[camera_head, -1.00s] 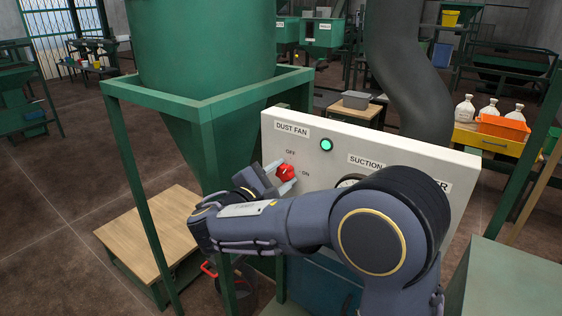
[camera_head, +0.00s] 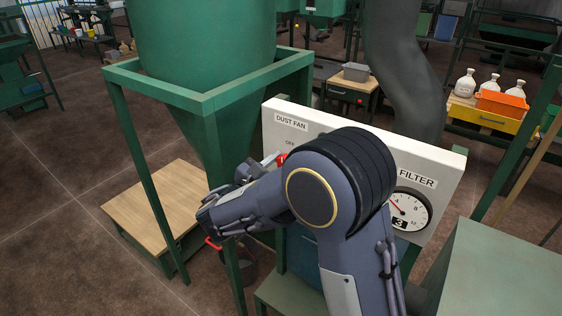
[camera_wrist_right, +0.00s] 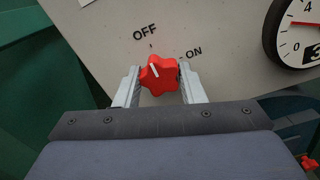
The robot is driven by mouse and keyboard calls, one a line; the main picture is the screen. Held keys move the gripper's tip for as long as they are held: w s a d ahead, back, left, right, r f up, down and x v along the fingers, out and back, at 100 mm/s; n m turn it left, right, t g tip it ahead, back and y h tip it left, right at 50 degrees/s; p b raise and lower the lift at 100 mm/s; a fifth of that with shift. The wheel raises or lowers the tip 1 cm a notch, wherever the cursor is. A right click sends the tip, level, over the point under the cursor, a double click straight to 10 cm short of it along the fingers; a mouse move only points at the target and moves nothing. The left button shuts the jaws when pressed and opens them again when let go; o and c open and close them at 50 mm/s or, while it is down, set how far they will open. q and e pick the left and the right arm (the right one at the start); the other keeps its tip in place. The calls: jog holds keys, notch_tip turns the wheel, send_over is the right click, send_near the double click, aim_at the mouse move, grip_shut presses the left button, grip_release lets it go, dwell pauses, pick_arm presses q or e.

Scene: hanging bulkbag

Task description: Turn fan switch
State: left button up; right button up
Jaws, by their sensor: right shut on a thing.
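The red star-shaped fan knob (camera_wrist_right: 159,74) is on the light panel (camera_head: 440,225), under the DUST FAN label (camera_head: 291,122). A bit of the knob (camera_head: 282,158) shows beside my arm in the head view. My right gripper (camera_wrist_right: 160,82) is shut on the knob, one finger on each side. The knob's white pointer line tilts up and slightly left, toward the OFF mark (camera_wrist_right: 145,33). The ON mark (camera_wrist_right: 194,52) is to the right. My right arm hides the panel's middle and its indicator lamp in the head view. My left gripper is not in view.
A round gauge (camera_head: 405,211) is on the panel's right side, under the FILTER label. A green hopper frame (camera_head: 205,100) stands close on the left, with a wooden-topped platform (camera_head: 160,205) beside it. A grey duct (camera_head: 395,75) rises behind the panel.

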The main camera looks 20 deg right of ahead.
dwell(0.3)
jog(key=o, duration=1)
jog(key=shift+a, duration=0.1)
jog(key=b+v, duration=0.2)
jog(key=v, duration=0.5)
jog(key=shift+s+a, duration=0.25)
